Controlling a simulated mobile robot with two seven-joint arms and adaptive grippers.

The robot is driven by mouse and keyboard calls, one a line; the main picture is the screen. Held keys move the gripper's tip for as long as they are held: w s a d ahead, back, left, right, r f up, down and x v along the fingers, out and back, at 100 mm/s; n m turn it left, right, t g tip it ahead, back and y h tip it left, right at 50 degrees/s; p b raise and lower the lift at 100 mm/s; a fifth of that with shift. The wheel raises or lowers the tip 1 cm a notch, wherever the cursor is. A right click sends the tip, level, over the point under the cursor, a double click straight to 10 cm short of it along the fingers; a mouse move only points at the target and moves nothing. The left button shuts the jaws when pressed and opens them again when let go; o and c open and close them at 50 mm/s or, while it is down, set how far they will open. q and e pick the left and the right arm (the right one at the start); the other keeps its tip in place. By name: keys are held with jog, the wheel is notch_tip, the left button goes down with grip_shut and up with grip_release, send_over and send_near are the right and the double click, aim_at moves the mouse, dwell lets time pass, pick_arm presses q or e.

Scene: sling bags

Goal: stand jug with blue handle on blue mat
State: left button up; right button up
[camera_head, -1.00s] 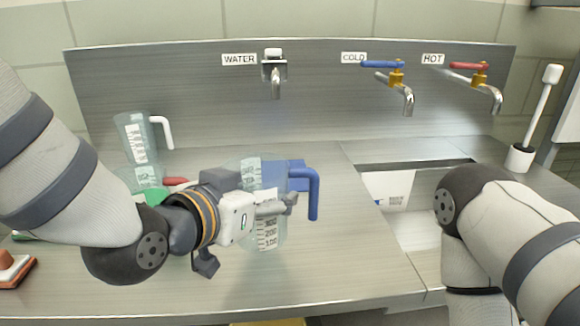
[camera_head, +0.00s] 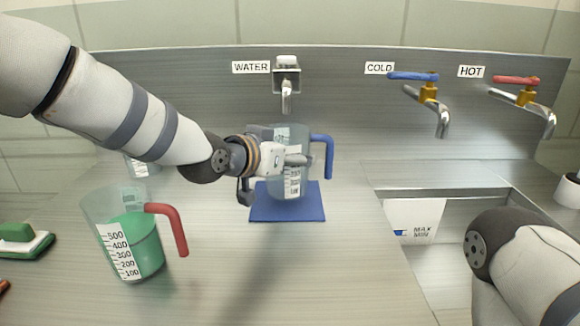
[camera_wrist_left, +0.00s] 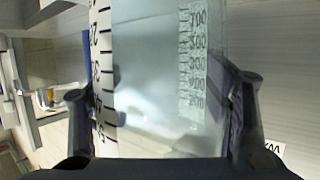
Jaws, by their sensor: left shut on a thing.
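The clear jug with the blue handle (camera_head: 294,182) is upright in my left gripper (camera_head: 283,164), its handle pointing right. In the head view its base overlaps the blue mat (camera_head: 260,210); I cannot tell whether it touches the mat or hangs just above it. The left gripper is shut on the jug's body from the left. The jug's clear wall and printed scales also fill the left wrist view (camera_wrist_left: 150,75), between the fingers. My right arm shows at the lower right, but its gripper is out of view.
A jug with a red handle (camera_head: 172,225) and green liquid stands at front left. Another clear jug (camera_head: 140,168) is mostly hidden behind my left arm. The water spout (camera_head: 287,95) is above the mat. A sink (camera_head: 465,210) lies right, below cold and hot taps.

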pick_arm(q)
jog(key=shift+w, duration=0.55)
jog(key=shift+w+f, duration=0.15)
jog(key=shift+f, duration=0.6)
jog(key=shift+w+f, duration=0.15)
jog(key=shift+f, duration=0.6)
jog(key=shift+f, duration=0.2)
jog(key=o, duration=1.2)
jog(key=shift+o, duration=0.2)
